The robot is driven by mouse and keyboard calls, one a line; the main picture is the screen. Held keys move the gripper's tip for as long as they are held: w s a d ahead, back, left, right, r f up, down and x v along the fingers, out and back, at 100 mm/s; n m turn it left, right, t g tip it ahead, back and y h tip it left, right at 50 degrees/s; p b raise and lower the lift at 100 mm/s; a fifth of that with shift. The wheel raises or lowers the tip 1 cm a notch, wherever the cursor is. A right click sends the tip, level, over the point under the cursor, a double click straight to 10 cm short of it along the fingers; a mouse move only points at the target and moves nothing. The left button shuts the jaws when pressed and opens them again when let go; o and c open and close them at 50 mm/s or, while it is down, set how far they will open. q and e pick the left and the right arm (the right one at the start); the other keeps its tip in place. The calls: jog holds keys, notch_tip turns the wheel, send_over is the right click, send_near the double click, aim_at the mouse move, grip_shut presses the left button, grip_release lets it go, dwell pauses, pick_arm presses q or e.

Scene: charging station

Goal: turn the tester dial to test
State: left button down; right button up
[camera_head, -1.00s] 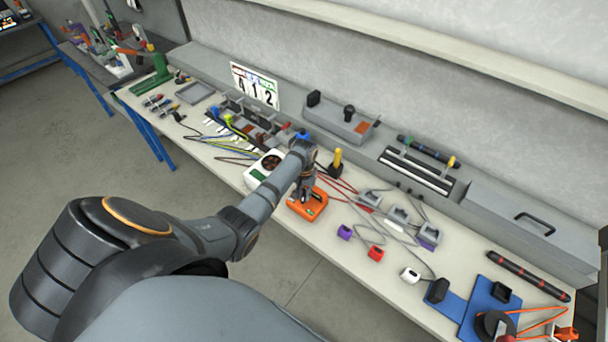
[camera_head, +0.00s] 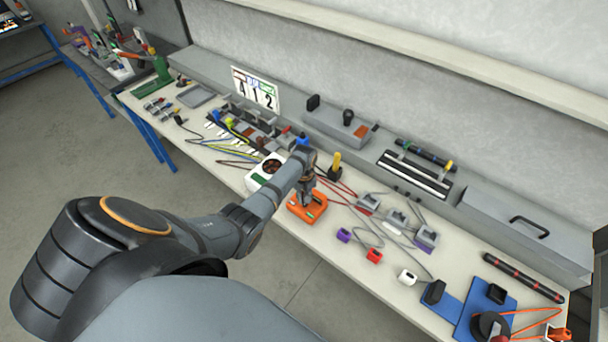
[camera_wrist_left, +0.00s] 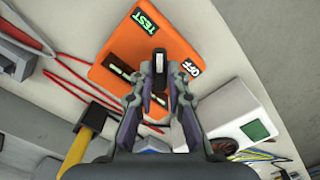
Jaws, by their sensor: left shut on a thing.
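The orange tester (camera_head: 308,208) lies on the bench below my left gripper. It also shows in the left wrist view (camera_wrist_left: 135,45), with a TEST label (camera_wrist_left: 144,20) at its upper edge and an OFF label (camera_wrist_left: 190,68) at its right. The black dial (camera_wrist_left: 160,60) has a white mark and stands between the fingertips. My left gripper (camera_head: 306,196) points down over the tester; its fingers (camera_wrist_left: 160,80) are shut on the dial. My right gripper is not in view.
A white device with a green patch (camera_head: 262,172) stands close left of the tester. Red cables (camera_head: 345,190) run to the right. Purple, red and white plugs lie along the front right of the bench.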

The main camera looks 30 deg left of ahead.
pick_arm(q)
jog(key=c, duration=1.3)
grip_release()
notch_tip(320, 180, up, 12)
jog(key=shift+r, duration=0.1)
